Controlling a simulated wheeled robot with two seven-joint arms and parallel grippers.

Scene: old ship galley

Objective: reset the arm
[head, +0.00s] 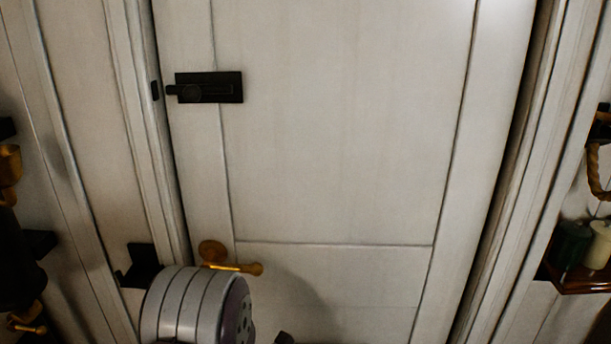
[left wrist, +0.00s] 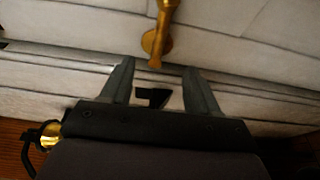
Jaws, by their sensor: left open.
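My left gripper (left wrist: 158,68) is open in the left wrist view, with its two grey fingers apart and nothing held between them. A brass door handle (left wrist: 157,40) is just beyond the fingertips and apart from them as far as I can tell. In the head view the handle (head: 235,267) is low on the white door (head: 340,140), behind the top of my rounded grey arm link (head: 180,305). The left gripper itself is mostly hidden there. My right gripper is in neither view.
A black bolt (head: 208,87) is on the door's upper left, with a small dark keeper (head: 155,90) on the frame. A black bracket (head: 143,266) is left of the handle. A shelf with candles (head: 598,245) is at the right. Dark and brass fittings (head: 10,165) are at the left edge.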

